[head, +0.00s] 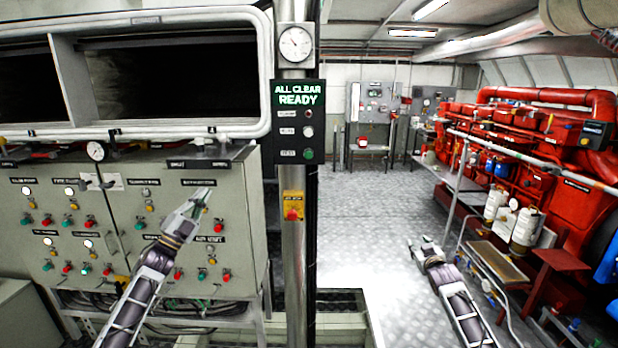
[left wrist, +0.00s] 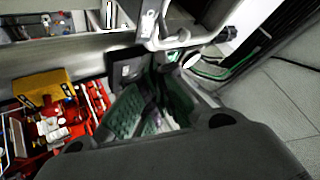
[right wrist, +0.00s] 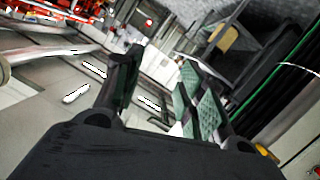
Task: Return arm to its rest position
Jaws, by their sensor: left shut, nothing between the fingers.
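My left arm reaches up from the bottom left in the head view, in front of the grey control cabinet (head: 130,205). Its gripper (head: 201,201) is shut and empty, pointing up just below a dark label strip on the cabinet. I cannot tell whether it touches the panel. In the left wrist view the green-padded fingers (left wrist: 152,108) are close together. My right gripper (head: 427,243) is low over the metal floor (head: 365,225), far from the cabinet. In the right wrist view its fingers (right wrist: 160,92) stand apart with nothing between them.
A steel post (head: 295,245) carries a gauge, an "ALL CLEAR READY" sign (head: 298,95) and a yellow box with a red button (head: 293,206). Red machinery (head: 560,150) with pipes and rails fills the right side. The floor between is clear.

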